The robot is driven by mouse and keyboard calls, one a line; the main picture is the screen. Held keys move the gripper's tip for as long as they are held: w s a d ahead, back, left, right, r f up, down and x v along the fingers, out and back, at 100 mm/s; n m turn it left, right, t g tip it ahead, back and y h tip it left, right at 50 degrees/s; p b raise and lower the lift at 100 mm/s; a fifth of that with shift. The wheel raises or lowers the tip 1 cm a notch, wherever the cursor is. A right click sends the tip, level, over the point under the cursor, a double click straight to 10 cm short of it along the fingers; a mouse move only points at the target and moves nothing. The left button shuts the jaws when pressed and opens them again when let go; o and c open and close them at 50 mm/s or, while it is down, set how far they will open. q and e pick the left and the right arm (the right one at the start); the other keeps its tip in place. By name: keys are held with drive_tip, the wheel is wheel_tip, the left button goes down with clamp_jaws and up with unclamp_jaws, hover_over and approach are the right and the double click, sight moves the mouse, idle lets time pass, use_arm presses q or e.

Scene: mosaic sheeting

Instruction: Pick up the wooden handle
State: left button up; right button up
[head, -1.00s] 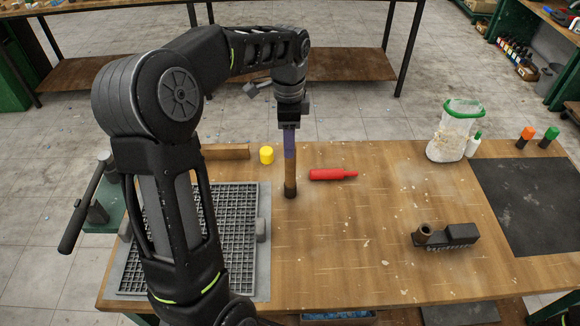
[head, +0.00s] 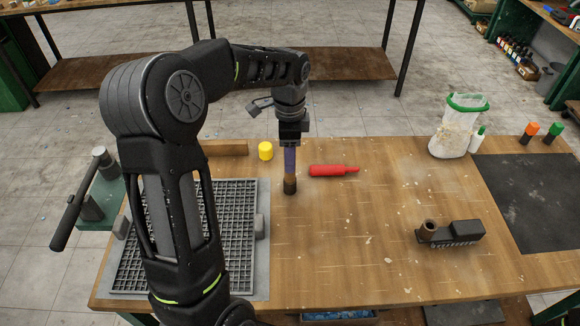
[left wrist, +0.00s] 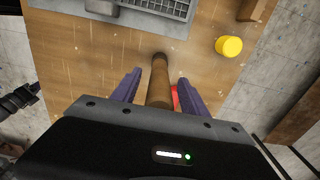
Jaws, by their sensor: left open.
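The wooden handle (head: 290,186) is a brown cylinder with a darker lower end, standing upright on the workbench in the head view. My left gripper (head: 290,171) is over it, pointing down, and its purple fingers hide the upper part. In the left wrist view, the handle (left wrist: 159,82) lies between the two spread fingers of the open left gripper (left wrist: 159,77), with a visible gap on each side.
A red bottle (head: 328,170) lies just right of the handle. A yellow cylinder (head: 265,150) and a wooden block (head: 226,148) are behind it. A grid tray (head: 262,282) is at left. The bench's front middle is clear.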

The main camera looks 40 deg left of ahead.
use_arm(q)
drive_tip(key=shift+r, duration=0.1)
drive_tip(key=shift+c, duration=0.4)
clamp_jaws()
idle(0.4)
